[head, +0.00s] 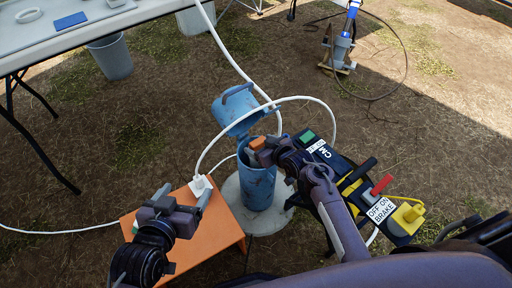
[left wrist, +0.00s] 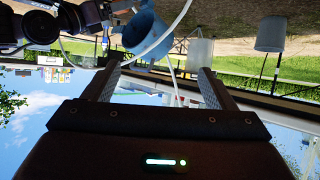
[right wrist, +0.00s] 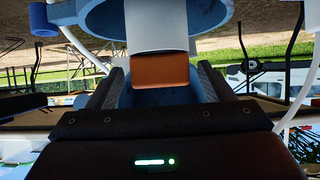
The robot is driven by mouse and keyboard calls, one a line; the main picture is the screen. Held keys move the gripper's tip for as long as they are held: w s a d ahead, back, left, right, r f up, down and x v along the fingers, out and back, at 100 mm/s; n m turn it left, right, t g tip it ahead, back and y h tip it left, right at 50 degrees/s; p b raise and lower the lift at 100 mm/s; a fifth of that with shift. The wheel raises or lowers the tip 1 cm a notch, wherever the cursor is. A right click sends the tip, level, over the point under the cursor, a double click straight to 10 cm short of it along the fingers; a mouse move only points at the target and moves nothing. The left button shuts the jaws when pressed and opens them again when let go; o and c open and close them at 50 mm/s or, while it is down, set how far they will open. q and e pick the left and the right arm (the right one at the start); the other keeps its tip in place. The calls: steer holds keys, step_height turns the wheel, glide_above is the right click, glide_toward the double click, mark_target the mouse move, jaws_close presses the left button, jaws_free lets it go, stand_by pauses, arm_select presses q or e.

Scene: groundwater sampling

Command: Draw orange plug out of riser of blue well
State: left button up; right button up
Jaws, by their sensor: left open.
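The blue well (head: 258,186) stands upright on a round pale pad with its lid (head: 238,110) swung open. The orange plug (head: 258,142) shows at the well's mouth in the head view. In the right wrist view the plug (right wrist: 160,70) sits at the end of the white riser (right wrist: 157,25). My right gripper (head: 262,152) is at the well's mouth. Its fingers (right wrist: 160,84) stand on either side of the plug, seemingly open with small gaps. My left gripper (head: 176,203) is open and empty above the orange table, left of the well.
The orange table (head: 222,222) stands close left of the well. A black panel with a red handle (head: 382,184) and yellow parts is at right. A white hose (head: 290,98) arches over the well. A white table (head: 100,25) and grey bucket (head: 112,57) are at upper left.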

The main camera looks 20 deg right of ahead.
steer(key=c, duration=0.8)
steer(key=shift+o, duration=0.2)
steer(key=shift+r+p, duration=0.3)
steer(key=shift+p, duration=0.05)
steer(key=shift+r+p, duration=0.65)
steer(key=shift+p, duration=0.05)
arm_select(q)
steer(key=shift+s+a+f+g+y, duration=1.55)
steer(key=shift+s+f+g, duration=1.65)
steer(key=shift+s+f, duration=1.2)
arm_select(e)
steer(key=shift+r+p, duration=0.3)
steer(key=shift+r, duration=0.2)
steer(key=shift+r+p, duration=1.05)
steer(key=shift+p, duration=0.35)
arm_select(q)
steer(key=s+a+r+n+g+y+p, duration=0.1)
steer(key=s+a+r+g+y+p, duration=0.1)
steer(key=a, duration=0.4)
steer(key=shift+s+a+g, duration=0.25)
steer(key=shift+g, duration=0.45)
arm_select(e)
steer(key=shift+r, duration=1.15)
arm_select(q)
steer(key=shift+f, duration=0.1)
